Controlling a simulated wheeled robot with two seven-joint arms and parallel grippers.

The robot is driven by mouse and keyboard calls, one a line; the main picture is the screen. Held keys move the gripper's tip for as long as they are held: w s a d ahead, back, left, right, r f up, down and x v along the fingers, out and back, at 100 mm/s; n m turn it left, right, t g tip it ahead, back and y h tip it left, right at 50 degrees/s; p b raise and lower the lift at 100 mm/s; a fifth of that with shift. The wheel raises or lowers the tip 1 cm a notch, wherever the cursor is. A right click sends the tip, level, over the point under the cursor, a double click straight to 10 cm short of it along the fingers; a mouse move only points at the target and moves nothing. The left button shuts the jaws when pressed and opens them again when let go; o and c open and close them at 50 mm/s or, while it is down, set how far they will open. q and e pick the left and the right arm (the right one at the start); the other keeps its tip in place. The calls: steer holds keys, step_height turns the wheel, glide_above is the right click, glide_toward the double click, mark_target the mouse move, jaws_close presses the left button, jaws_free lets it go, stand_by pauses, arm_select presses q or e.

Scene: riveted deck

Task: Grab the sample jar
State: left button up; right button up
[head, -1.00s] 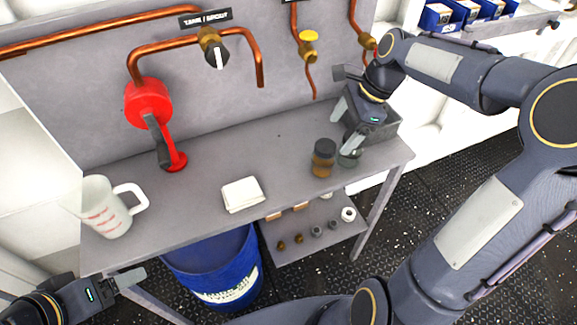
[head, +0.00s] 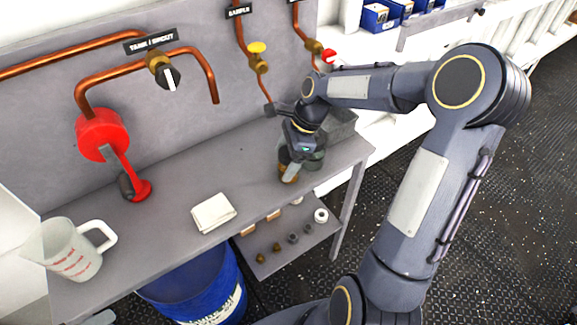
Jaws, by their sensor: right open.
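A small amber-brown jar (head: 284,165) stands on the grey bench near its right end, partly hidden by my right gripper. A grey-green jar (head: 315,160) stands close beside it on the right; I cannot tell from any label which is the sample jar. My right gripper (head: 296,165) is open and points down over the amber jar. Its fingers are small and overlap the jar in the picture, so I cannot tell whether they touch it. Only a grey sliver of my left gripper (head: 101,318) shows at the bottom edge.
A grey bin (head: 341,128) stands behind the jars. A folded white cloth (head: 213,213) and a measuring jug (head: 70,250) are on the bench to the left. A red fixture (head: 102,135) and copper pipes are on the back panel. The bench between cloth and panel is clear.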

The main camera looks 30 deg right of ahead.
steer(key=shift+c, duration=0.3)
steer(key=c, duration=1)
steer(key=shift+c, duration=0.4)
steer(key=shift+r, duration=0.15)
